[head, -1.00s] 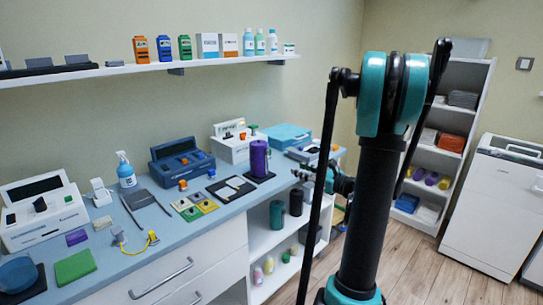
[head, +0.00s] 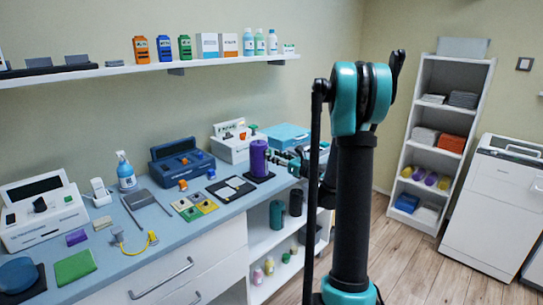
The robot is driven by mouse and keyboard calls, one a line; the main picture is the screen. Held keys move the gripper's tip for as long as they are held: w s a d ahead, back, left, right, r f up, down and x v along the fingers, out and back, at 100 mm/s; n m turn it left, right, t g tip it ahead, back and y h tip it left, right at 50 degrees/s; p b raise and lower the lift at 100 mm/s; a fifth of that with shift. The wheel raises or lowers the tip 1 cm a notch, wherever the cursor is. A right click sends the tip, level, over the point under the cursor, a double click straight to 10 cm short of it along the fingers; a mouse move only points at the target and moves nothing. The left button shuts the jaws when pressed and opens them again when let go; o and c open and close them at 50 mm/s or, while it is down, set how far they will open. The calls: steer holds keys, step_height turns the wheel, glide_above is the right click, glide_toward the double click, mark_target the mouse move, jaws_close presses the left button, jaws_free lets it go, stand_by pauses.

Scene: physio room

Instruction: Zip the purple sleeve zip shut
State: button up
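The purple sleeve (head: 259,160) stands upright as a cylinder on a dark base near the right end of the blue counter. Its zip is too small to make out. My gripper (head: 278,157) is at counter height just right of the sleeve, pointing left toward it. The fingertips are close to the sleeve's right side; I cannot tell whether they touch it. The fingers are small and dark, and whether they are open or shut does not show.
A black-and-white board (head: 231,188) and coloured tiles (head: 194,207) lie left of the sleeve. A blue device (head: 181,164), a white box (head: 236,146) and a blue case (head: 286,137) stand behind. Dark cylinders (head: 276,216) sit on the shelf below. Floor is open at right.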

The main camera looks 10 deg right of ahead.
mark_target(259, 157)
steer(key=shift+x, duration=1.25)
steer(key=shift+c, duration=0.2)
jaws_close()
